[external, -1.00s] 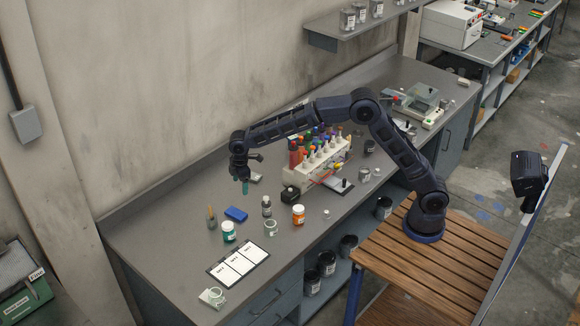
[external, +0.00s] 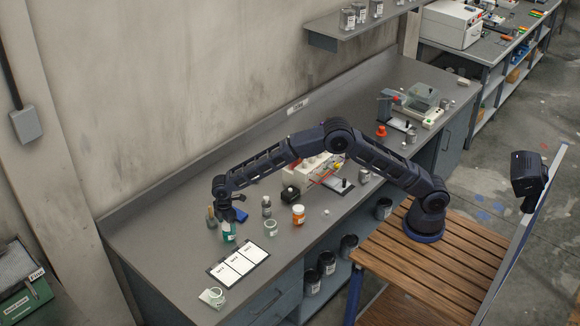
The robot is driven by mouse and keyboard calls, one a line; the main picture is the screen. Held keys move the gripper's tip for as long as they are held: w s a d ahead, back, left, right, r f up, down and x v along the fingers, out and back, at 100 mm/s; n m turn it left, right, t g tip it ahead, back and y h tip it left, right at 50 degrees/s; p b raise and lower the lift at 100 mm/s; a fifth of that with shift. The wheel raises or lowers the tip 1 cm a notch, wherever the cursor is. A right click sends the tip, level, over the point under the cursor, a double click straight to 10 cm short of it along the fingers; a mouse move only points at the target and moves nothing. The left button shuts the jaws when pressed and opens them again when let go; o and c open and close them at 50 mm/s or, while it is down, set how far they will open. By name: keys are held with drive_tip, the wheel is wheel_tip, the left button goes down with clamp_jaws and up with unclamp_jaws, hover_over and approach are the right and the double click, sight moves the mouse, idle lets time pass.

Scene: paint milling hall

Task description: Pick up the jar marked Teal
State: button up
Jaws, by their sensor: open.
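A jar with teal contents and a pale label (external: 230,238) stands upright near the left front of the grey bench; the label is too small to read.
A dark-capped bottle (external: 266,207), a clear jar (external: 270,228) and an orange jar (external: 298,215) stand to the right. A white-panelled board (external: 238,264) lies in front.

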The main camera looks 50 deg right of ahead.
sight(229, 232)
drive_tip(key=shift+s+d+f, duration=0.1)
drive_tip(key=shift+s+f, duration=0.05)
drive_tip(key=shift+f, duration=1.3)
drive_tip(key=shift+s+f, duration=0.15)
drive_tip(key=shift+f, duration=1.25)
drive_tip(key=c, duration=1.1)
drive_tip(key=shift+r, duration=0.15)
drive_tip(key=shift+c, duration=0.2)
